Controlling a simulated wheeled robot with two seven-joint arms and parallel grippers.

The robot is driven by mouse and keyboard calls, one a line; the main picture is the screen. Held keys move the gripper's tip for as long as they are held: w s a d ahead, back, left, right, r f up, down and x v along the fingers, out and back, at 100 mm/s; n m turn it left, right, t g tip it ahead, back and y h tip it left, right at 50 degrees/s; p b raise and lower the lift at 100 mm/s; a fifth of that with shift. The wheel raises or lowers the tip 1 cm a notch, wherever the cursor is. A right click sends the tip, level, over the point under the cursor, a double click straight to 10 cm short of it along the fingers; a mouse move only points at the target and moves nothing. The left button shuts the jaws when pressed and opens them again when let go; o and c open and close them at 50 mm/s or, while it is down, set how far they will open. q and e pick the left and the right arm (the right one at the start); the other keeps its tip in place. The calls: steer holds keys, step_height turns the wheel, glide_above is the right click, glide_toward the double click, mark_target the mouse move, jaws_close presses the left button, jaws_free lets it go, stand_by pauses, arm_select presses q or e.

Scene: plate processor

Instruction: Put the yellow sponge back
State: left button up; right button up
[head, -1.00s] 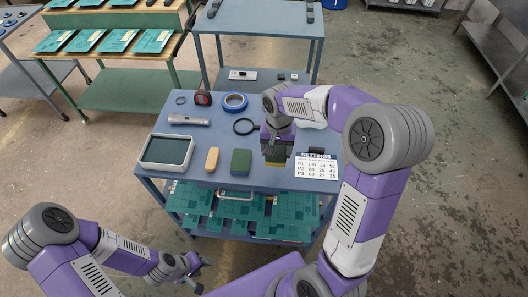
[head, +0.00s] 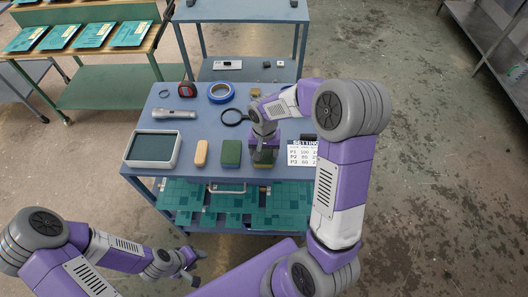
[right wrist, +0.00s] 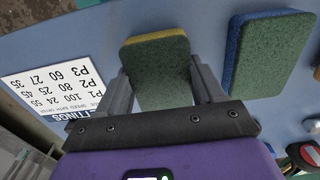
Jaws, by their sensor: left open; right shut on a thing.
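The yellow sponge (head: 263,165), with a green scouring top, is in my right gripper (head: 264,157) near the front edge of the blue table. In the right wrist view the sponge (right wrist: 158,70) sits between the two fingers, its green face showing and its yellow side at the far edge. I cannot tell whether it touches the table. A blue sponge with a green top (head: 231,153) lies just left of it, apart from it; it also shows in the right wrist view (right wrist: 270,55). My left gripper (head: 193,269) is open and empty, low in front of the table.
A tan block (head: 201,153), a grey-framed tray (head: 154,148), a flashlight (head: 174,113), blue tape (head: 221,92), a tape measure (head: 187,89) and a magnifier (head: 233,117) lie on the blue table (head: 195,133).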

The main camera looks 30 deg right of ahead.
steer(key=o, duration=1)
steer(key=shift+f, duration=0.1)
steer(key=shift+r, duration=0.2)
step_height(320, 180, up, 12)
steer(key=p, duration=0.2)
steer(key=shift+p, duration=0.35)
